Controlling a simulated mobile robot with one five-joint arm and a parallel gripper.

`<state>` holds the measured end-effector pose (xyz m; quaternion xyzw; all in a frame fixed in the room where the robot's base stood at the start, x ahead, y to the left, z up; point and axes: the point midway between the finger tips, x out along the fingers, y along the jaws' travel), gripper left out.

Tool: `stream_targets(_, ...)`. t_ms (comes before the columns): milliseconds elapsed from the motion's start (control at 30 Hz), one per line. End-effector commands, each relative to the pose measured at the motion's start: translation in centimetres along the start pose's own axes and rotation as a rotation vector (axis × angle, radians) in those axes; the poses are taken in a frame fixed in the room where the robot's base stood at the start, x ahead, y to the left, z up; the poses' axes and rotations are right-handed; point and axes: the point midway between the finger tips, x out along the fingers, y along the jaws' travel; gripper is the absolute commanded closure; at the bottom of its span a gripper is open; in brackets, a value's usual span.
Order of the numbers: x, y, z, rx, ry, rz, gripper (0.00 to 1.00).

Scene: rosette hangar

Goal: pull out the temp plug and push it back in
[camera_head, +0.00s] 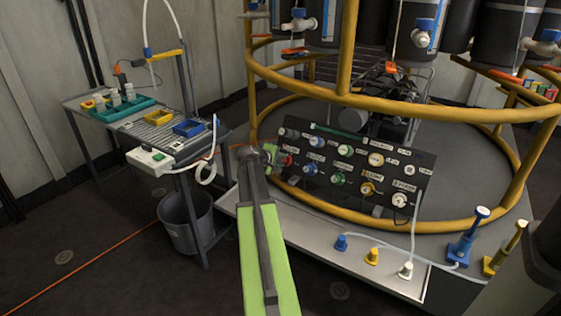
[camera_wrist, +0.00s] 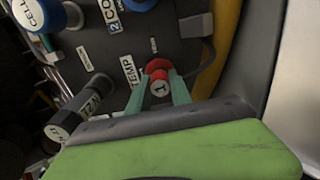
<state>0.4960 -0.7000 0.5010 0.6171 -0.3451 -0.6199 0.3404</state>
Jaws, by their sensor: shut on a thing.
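The temp plug (camera_wrist: 159,88) is red and stands at its socket on the dark panel (camera_head: 408,172), beside a white TEMP label (camera_wrist: 130,70). In the head view the red plug (camera_head: 286,160) shows at the panel's left end, partly hidden by my gripper (camera_head: 271,154). In the wrist view the two teal fingers of my gripper (camera_wrist: 158,82) lie on either side of the plug, shut on it. A red ring (camera_wrist: 158,65) shows behind the plug. I cannot tell how deep the plug sits.
Other coloured plugs and labels fill the panel, with a blue one (camera_wrist: 55,14) near the wrist view's upper left. A yellow rail (camera_head: 400,112) curves above the panel. A side table (camera_head: 95,100) with trays and a grey bin (camera_head: 186,222) stand to the left.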

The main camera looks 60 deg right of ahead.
Motion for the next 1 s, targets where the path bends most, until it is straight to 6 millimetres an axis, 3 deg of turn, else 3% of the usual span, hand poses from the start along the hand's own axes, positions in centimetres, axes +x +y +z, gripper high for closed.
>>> stream_targets(33,0.0,0.0,0.0,0.0,0.0,0.0,1.0)
stream_targets(67,0.0,0.0,0.0,0.0,0.0,0.0,0.72)
stream_targets(233,0.0,0.0,0.0,0.0,0.0,0.0,0.5)
stream_targets(533,-0.1,0.0,0.0,0.0,0.0,0.0,0.49)
stream_targets(633,-1.1,0.2,0.0,-0.001,0.001,0.0,0.49)
stream_targets(767,-4.1,0.5,0.2,-0.001,0.001,-0.001,0.49)
stream_targets(1000,-11.1,0.6,0.2,-0.002,0.003,0.0,0.49)
